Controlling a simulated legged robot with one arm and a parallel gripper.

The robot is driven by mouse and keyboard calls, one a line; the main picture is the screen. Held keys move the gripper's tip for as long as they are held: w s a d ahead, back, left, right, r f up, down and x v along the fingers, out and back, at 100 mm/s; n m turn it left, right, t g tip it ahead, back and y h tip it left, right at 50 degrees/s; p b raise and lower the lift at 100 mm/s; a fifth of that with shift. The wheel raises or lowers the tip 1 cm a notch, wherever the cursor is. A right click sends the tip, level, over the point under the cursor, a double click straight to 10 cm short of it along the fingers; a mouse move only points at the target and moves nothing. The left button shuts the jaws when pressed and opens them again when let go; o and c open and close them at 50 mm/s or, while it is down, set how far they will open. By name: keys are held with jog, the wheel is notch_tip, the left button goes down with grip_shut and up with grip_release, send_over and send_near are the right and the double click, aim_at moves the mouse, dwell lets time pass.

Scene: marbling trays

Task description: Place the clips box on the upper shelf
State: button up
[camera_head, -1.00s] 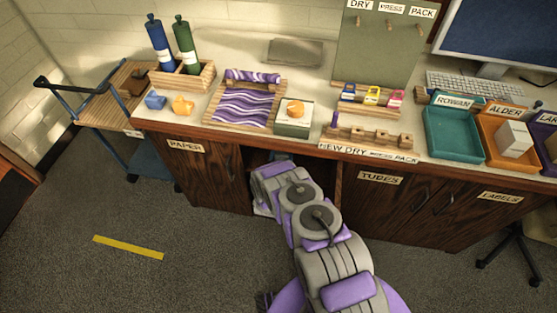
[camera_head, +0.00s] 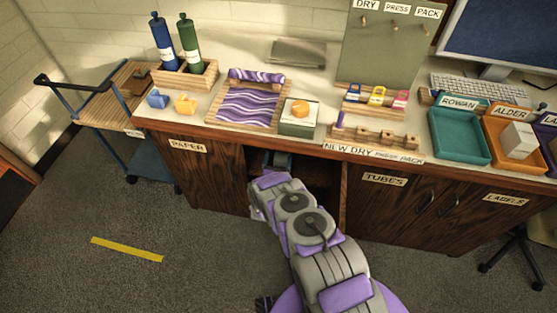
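My arm reaches down into the open bay of the wooden counter, between the PAPER and TUBES doors. Its wrist end hides my gripper, so I cannot see the fingers or whether they hold anything. A small dark blue-grey object (camera_head: 278,160) shows high in the bay, just beyond the wrist. I cannot tell whether it is the clips box. No box marked as clips is readable in view. The bay's shelves (camera_head: 318,172) are in shadow and mostly covered by my arm.
The countertop above holds a purple marbled tray (camera_head: 209,117), a pale box with an orange item (camera_head: 298,128), a pegged wooden rack (camera_head: 385,139) and a teal tray (camera_head: 459,154). A cart (camera_head: 108,110) stands left. The floor (camera_head: 75,205) at left is open.

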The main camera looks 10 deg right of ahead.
jog(key=shift+a, duration=0.2)
jog(key=shift+s+d, duration=0.2)
jog(key=shift+s, duration=0.4)
jog(key=p+v, duration=0.1)
jog(key=v, duration=0.9)
jog(key=shift+s+a+p, duration=0.2)
jog(key=shift+s+p, duration=0.15)
jog(key=shift+a, duration=0.15)
